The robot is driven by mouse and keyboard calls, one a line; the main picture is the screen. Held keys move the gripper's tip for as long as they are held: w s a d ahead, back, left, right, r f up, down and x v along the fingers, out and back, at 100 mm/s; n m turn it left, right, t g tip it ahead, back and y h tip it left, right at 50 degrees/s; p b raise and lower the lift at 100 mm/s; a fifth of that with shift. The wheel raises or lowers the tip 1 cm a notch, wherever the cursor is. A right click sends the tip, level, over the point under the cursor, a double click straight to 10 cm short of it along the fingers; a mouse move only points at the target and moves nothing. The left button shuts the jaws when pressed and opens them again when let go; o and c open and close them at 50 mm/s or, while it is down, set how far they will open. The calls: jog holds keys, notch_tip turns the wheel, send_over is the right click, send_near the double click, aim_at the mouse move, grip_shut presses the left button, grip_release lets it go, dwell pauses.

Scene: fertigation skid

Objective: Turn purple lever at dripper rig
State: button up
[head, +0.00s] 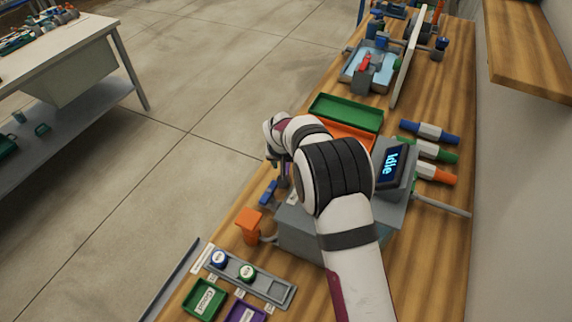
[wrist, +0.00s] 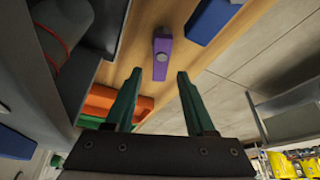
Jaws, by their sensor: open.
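The purple lever (wrist: 161,55) shows in the wrist view as a tapered handle with a round grey pin, over the wooden bench surface. My gripper (wrist: 160,73) has two green fingers, spread apart and empty. In the picture its fingertips lie either side of the lever's near end; I cannot tell whether they touch it or how far off it is. In the head view my arm reaches over the grey rig (head: 302,236), whose display (head: 391,165) reads "Idle". My gripper is mostly hidden there, and I cannot make out the purple lever clearly.
A blue handle (wrist: 213,17) is beside the purple lever. An orange part (head: 248,221) stands nearer on the bench. Green (head: 345,110) and orange trays lie beyond the arm. A grey rack (head: 276,290) and small trays sit in front. Open floor lies left of the bench.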

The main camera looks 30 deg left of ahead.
jog(key=shift+w+f, duration=0.2)
jog(key=shift+f, duration=0.35)
jog(key=shift+c, duration=0.2)
grip_shut()
jog(key=shift+d+m+h, duration=0.15)
jog(key=shift+m+h, duration=0.25)
jog(key=shift+m, duration=0.65)
jog(key=shift+d+m+h, duration=0.1)
jog(key=shift+m+h, duration=0.3)
jog(key=shift+m, duration=0.65)
jog(key=shift+o, duration=0.2)
grip_release()
